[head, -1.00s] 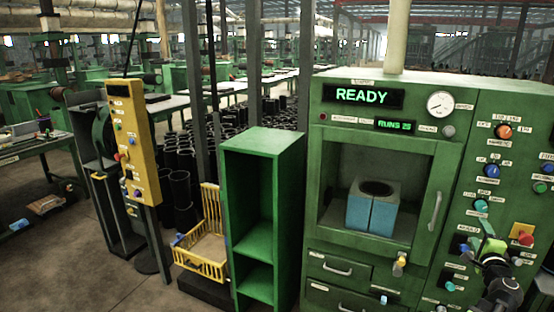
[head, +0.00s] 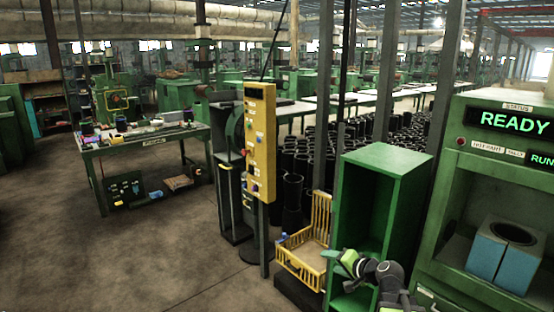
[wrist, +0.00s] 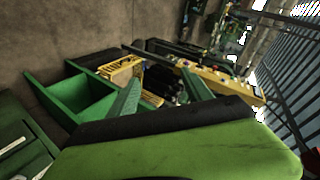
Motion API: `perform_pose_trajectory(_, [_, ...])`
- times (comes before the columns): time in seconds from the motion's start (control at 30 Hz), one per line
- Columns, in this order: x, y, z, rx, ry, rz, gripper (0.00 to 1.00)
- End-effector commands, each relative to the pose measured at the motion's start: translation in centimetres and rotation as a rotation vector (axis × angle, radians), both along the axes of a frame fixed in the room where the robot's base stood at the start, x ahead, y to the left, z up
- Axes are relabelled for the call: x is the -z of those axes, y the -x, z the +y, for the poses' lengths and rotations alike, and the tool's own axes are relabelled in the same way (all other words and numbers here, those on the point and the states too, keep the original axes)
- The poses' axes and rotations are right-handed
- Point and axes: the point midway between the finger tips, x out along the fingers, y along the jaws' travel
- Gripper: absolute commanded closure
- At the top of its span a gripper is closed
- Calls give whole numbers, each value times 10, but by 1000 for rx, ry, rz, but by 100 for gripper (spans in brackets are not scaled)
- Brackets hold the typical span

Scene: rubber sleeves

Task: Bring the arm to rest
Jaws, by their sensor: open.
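My gripper (head: 342,262) is at the lower right of the head view, in front of the open green shelf (head: 385,165) and near the yellow basket (head: 306,262). In the wrist view its two green fingers (wrist: 160,97) are spread apart with nothing between them. My dark wrist and arm links show just below the gripper in the head view. The rest of the arm is out of frame.
The green machine (head: 455,200) with the READY display stands at the right, a grey-blue block with a round hole (head: 500,258) in its chamber. A yellow control panel (head: 261,140) stands at centre. A workbench (head: 150,140) is at left. The floor (head: 150,255) at left is clear.

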Motion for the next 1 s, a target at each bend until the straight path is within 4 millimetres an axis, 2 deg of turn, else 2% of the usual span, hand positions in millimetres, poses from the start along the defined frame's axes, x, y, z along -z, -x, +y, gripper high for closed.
perform_pose_trajectory(0.03, [13, 8, 38, -87, 58, 41, 42])
perform_pose_trajectory(0.1, [35, 26, 80, -207, 154, 111, 42])
perform_pose_trajectory(0.2, [69, 62, 122, -375, 326, 234, 42])
perform_pose_trajectory(0.23, [80, 75, 129, -423, 389, 281, 42])
perform_pose_trajectory(0.27, [90, 89, 129, -463, 453, 331, 42])
perform_pose_trajectory(0.3, [101, 104, 120, -496, 528, 400, 42])
perform_pose_trajectory(0.4, [117, 135, 81, -526, 665, 555, 42])
perform_pose_trajectory(0.5, [122, 159, 55, -542, 752, 677, 42])
perform_pose_trajectory(0.6, [123, 173, 44, -557, 783, 749, 42])
perform_pose_trajectory(0.87, [123, 177, 45, -563, 776, 761, 42])
perform_pose_trajectory(1.0, [123, 176, 45, -563, 776, 760, 60])
